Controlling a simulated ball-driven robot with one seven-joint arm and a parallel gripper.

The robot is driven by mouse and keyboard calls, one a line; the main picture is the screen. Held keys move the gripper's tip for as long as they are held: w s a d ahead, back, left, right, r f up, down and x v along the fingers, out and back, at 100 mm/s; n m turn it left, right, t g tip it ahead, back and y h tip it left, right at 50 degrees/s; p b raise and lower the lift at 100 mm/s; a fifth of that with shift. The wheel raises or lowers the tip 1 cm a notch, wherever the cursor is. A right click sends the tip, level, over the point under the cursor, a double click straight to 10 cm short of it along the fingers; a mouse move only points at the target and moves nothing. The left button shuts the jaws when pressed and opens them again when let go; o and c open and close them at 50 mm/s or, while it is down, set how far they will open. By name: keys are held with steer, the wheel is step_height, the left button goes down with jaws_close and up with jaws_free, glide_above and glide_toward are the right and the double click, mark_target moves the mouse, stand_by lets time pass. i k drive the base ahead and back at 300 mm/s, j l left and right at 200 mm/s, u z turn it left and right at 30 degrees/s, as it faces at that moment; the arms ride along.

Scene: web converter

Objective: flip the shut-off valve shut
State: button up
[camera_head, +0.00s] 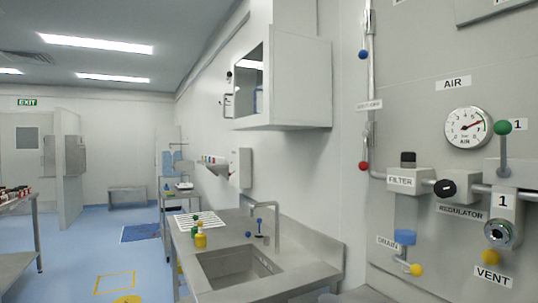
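On the right wall is an air panel with several ball-ended handles. A green-knobbed lever (503,148) stands upright over a grey fitting, with tags reading 1 beside it. On the vertical pipe (371,80) at the panel's left, a blue knob (363,55) sits high and a red knob (364,166) sits low. A small label (369,105) between them is too blurred to read, so I cannot tell which handle is the shut-off valve. My gripper is not in view.
A pressure gauge (467,128), a filter (405,215), a black regulator knob (445,188) and yellow drain (416,269) and vent (491,257) knobs crowd the panel. A steel sink counter (315,264) stands left of it, under a wall cabinet (300,80). Blue floor (75,265) is open further left.

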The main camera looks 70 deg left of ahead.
mark_target(363, 166)
steer(key=u, duration=1.45)
